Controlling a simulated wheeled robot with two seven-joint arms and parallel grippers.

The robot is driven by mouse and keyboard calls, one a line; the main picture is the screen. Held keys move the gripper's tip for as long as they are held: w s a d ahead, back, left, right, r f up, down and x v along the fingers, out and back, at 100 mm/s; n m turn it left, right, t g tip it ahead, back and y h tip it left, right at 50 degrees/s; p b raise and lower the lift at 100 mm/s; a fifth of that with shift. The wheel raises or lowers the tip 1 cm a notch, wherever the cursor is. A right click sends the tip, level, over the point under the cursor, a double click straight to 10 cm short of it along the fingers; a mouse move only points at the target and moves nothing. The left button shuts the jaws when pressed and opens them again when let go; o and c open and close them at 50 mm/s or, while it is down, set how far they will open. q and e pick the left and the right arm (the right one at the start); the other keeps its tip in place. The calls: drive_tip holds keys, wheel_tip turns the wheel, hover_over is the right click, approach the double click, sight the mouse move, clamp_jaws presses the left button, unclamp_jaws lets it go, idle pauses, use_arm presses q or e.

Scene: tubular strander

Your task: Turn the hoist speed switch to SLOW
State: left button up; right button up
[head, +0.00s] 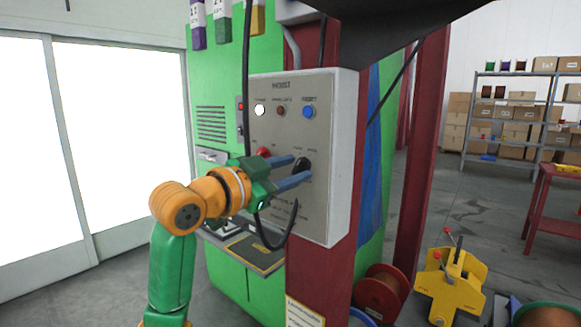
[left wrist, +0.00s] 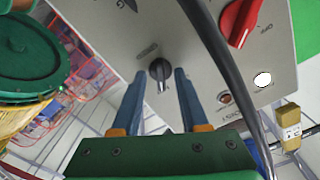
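The grey HOIST panel (head: 330,130) faces my left arm. The speed switch, a small black knob (head: 303,163), sits low on its face. It also shows in the left wrist view as a round dark knob (left wrist: 160,68) with a grey pointer bar. The lettering around it is too small to read. My left gripper (head: 301,169) is open, with one blue finger on each side of the knob. In the left wrist view the fingers (left wrist: 160,78) show gaps on both sides of it. Whether the tips reach fully around it I cannot tell. My right gripper is not in view.
A red knob (left wrist: 238,22) is near the speed switch on the panel. A black cable (left wrist: 215,50) hangs close in front of the panel beside my fingers. White, dark red and blue buttons (head: 308,112) line the panel's top. A red post (head: 325,270) stands below.

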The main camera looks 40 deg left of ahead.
use_arm(q)
clamp_jaws()
drive_tip(key=shift+n, duration=0.4)
drive_tip(key=n+p, duration=0.1)
drive_tip(key=n, duration=0.5)
drive_tip(key=n+p, duration=0.1)
drive_tip(key=n, duration=0.4)
idle(0.4)
